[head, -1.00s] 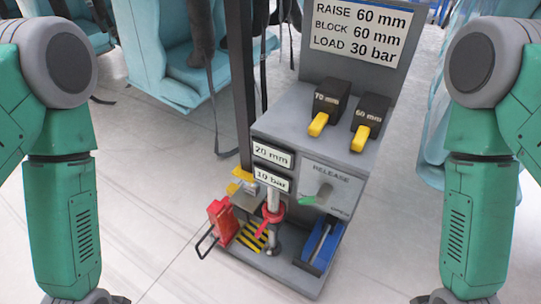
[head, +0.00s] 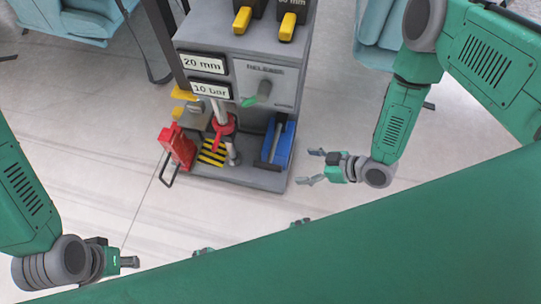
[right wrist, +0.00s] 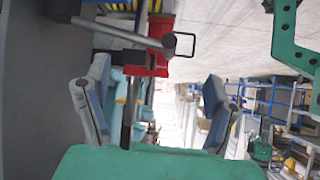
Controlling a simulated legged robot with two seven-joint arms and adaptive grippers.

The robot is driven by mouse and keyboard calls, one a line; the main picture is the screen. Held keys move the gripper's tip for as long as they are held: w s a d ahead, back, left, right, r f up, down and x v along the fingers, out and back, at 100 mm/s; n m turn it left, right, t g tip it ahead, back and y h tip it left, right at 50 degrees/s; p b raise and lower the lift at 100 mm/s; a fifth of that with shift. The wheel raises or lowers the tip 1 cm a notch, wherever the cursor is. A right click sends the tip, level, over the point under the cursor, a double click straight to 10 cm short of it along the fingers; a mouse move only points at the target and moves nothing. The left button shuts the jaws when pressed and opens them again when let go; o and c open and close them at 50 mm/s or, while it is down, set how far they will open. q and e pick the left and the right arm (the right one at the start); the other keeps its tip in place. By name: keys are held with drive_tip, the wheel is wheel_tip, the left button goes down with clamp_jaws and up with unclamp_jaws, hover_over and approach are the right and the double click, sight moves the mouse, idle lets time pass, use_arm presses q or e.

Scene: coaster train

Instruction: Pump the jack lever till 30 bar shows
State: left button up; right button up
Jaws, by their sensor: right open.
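The grey jack stand shows in the head view with a plate reading 20 mm (head: 203,64) and one reading 10 bar (head: 211,89). Below them, a pale upright bar with a red collar (head: 222,126) stands by a striped plate. A grey bar lies in a blue holder (head: 286,146) at the stand's right; I cannot tell for sure which bar is the jack lever. My right gripper (head: 317,167) is open and empty, right of the blue holder and apart from it. My left gripper (head: 130,262) is at lower left, far from the stand, its fingers seen edge-on.
Teal seats stand behind. Floor in front is clear.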

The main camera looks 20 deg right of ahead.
sight(271, 161)
drive_tip(key=w+a+f+n+y+b, duration=0.1)
drive_tip(key=w+a, duration=0.1)
drive_tip(key=w+a+f+n+y+b, duration=0.1)
drive_tip(key=w+a+f+b, duration=0.1)
drive_tip(key=w+a+f+n+b, duration=0.1)
drive_tip(key=w+a+f, duration=0.1)
drive_tip(key=a, duration=0.1)
drive_tip(key=shift+w+a+f+n+t+y, duration=0.1)
drive_tip(key=shift+w+f+n+t+y, duration=0.05)
drive_tip(key=shift+n+t+y, duration=0.25)
drive_tip(key=shift+b+x, duration=0.4)
drive_tip(key=shift+x, duration=0.4)
drive_tip(key=c, duration=1.6)
